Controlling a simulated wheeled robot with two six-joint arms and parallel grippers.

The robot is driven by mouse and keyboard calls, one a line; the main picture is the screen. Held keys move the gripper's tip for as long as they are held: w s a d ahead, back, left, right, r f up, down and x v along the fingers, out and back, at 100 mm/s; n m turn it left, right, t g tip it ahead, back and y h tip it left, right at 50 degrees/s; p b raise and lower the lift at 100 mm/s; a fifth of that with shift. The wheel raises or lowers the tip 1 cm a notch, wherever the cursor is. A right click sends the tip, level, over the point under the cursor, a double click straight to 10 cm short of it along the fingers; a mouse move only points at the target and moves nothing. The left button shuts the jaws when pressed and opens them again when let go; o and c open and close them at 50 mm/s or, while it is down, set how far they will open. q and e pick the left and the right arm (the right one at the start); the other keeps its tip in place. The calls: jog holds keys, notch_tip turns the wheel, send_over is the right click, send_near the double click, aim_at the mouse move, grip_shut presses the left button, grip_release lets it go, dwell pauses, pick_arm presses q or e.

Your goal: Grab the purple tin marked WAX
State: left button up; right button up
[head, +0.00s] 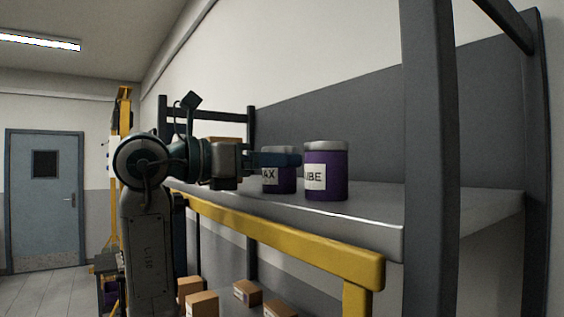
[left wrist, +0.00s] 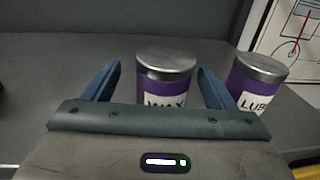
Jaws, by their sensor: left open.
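The purple tin marked WAX (head: 281,181) stands upright on the grey shelf, with a grey metal lid. In the head view its upper part is hidden behind my left gripper (head: 290,160), and only "AX" of its label shows. In the left wrist view the WAX tin (left wrist: 166,78) stands between the two blue fingers of my left gripper (left wrist: 160,85), which are open, one on each side, with small visible gaps. The lower part of its label is hidden by the gripper body. My right gripper is not in view.
A second purple tin, its label partly reading "UBE" (head: 326,172), stands just right of the WAX tin; it also shows in the left wrist view (left wrist: 256,80). The grey shelf (head: 385,205) has a yellow front rail (head: 290,243) and a dark upright post (head: 428,150). Cardboard boxes (head: 201,303) sit below.

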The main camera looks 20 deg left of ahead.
pick_arm(q)
jog(key=shift+w+d+r+p, duration=0.3)
jog(key=shift+w+d+p, duration=0.15)
jog(key=shift+d+p, duration=0.15)
jog(key=shift+w+d+r+p, duration=0.25)
jog(key=shift+w+d+p, duration=0.2)
jog(key=shift+d, duration=0.2)
jog(key=shift+w+d, duration=0.2)
jog(key=shift+w+d+f, duration=0.1)
jog(key=shift+d+f, duration=0.05)
jog(key=shift+c, duration=0.2)
jog(key=shift+a, duration=0.25)
jog(key=c, duration=1.2)
jog(key=shift+d, duration=0.1)
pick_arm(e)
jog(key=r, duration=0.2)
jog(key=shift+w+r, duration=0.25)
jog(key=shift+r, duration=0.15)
